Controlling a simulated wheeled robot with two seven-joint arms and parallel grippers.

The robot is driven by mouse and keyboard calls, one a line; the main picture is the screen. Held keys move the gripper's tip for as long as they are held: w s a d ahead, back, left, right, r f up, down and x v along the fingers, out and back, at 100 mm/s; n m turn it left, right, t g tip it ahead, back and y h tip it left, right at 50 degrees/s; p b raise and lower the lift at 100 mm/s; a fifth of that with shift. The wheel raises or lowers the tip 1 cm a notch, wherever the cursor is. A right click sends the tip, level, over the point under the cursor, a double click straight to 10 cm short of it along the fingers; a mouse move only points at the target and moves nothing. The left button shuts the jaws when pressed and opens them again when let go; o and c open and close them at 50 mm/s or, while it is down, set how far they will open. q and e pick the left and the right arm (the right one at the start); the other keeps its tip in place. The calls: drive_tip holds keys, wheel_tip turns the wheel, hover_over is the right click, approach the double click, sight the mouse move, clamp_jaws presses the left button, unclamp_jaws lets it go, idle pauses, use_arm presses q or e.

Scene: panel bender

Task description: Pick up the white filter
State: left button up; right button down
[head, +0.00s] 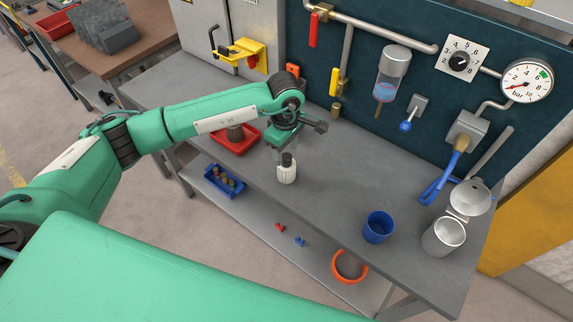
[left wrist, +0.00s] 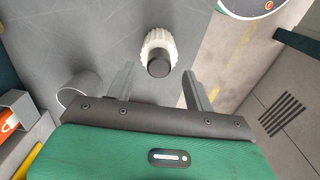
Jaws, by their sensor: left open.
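The white filter (head: 287,171) is a small ribbed white cylinder with a dark top, upright on the grey workbench (head: 330,185). In the left wrist view the filter (left wrist: 158,50) lies beyond the fingertips, roughly between their lines. My left gripper (head: 284,155) is right above and behind the filter in the head view, its fingers partly hidden. In the left wrist view the left gripper (left wrist: 160,82) is open and empty, with a finger on each side. My right gripper is not in view.
A blue cup (head: 379,227) and a metal canister (head: 443,237) with an open lid stand at the bench's right. A red tray (head: 236,140) sits left of the filter. A dark panel (head: 430,80) with a gauge and pipes rises behind. The bench between filter and cup is clear.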

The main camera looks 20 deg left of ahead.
sight(286, 156)
use_arm(q)
drive_tip(key=shift+f+p, duration=0.65)
drive_tip(key=shift+f, duration=0.95)
clamp_jaws()
drive_tip(key=shift+w, duration=0.1)
drive_tip(key=shift+r, duration=0.15)
